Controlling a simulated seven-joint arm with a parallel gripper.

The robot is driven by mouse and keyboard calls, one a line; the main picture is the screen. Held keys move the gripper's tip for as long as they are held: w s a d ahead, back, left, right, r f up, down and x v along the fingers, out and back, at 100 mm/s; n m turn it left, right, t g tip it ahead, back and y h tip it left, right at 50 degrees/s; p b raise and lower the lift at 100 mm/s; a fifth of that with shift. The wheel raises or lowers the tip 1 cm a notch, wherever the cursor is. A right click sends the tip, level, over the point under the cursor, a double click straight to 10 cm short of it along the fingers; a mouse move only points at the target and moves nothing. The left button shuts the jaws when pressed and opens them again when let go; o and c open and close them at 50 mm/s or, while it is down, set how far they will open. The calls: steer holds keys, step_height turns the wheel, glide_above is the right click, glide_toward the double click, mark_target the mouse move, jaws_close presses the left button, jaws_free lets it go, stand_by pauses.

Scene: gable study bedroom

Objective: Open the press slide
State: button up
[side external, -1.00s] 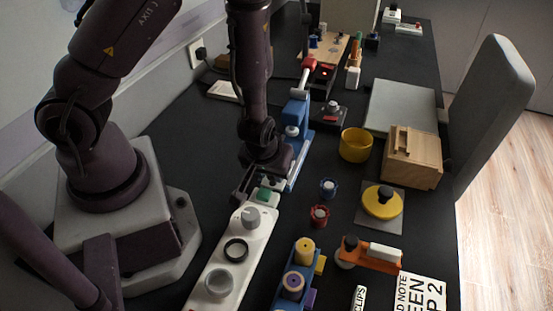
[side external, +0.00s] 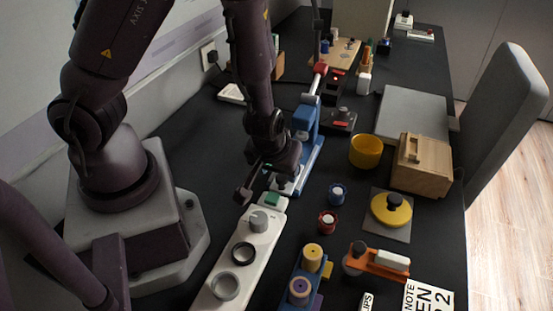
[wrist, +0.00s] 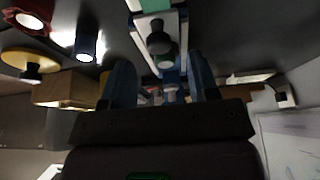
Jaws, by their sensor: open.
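The blue press (side external: 307,128) stands on a long blue base, with a grey bar running to a red end (side external: 320,68) at its far side. Its near end is partly hidden by my gripper (side external: 268,180). In the wrist view a dark round knob (wrist: 158,40) stands on a pale, blue-edged track, with blue parts of the press behind it. My gripper is open. Its two blue-grey fingers (wrist: 162,82) are apart and nothing is held between them. The knob appears in line with the gap, but I cannot tell its distance.
A white panel (side external: 205,294) with a green block (side external: 273,198), a grey knob and rings lies close in front. To the right are blue and red knobs (side external: 327,221), a yellow cup (side external: 366,151), a wooden box (side external: 423,166) and a yellow disc (side external: 391,208). Dark tabletop shows between them.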

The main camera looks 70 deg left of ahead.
steer(key=shift+v, duration=2.2)
steer(key=s+d+m+g+h, duration=0.1)
steer(key=d, duration=0.1)
steer(key=s+d+m+g+h, duration=0.1)
steer(key=s+d, duration=0.1)
steer(key=s+d+m+h, duration=0.1)
steer(key=m, duration=0.1)
steer(key=shift+s+d+r+g, duration=0.1)
steer(key=shift+s+d+g, duration=0.05)
steer(key=shift+d+g, duration=0.25)
step_height(320, 180, up, 6)
steer(key=s+d+m+g+h, duration=0.1)
steer(key=s+d+m+h, duration=0.1)
steer(key=d+m+h, duration=0.15)
steer(key=a+r+t+y, duration=0.1)
steer(key=a+r+t, duration=0.2)
steer(key=a+r, duration=0.2)
steer(key=s+a+r+m+t+y, duration=0.1)
steer(key=a+r, duration=0.4)
steer(key=r, duration=0.7)
steer(key=shift+a+t+y, duration=0.3)
steer(key=shift+t+y, duration=0.25)
steer(key=shift+t, duration=0.55)
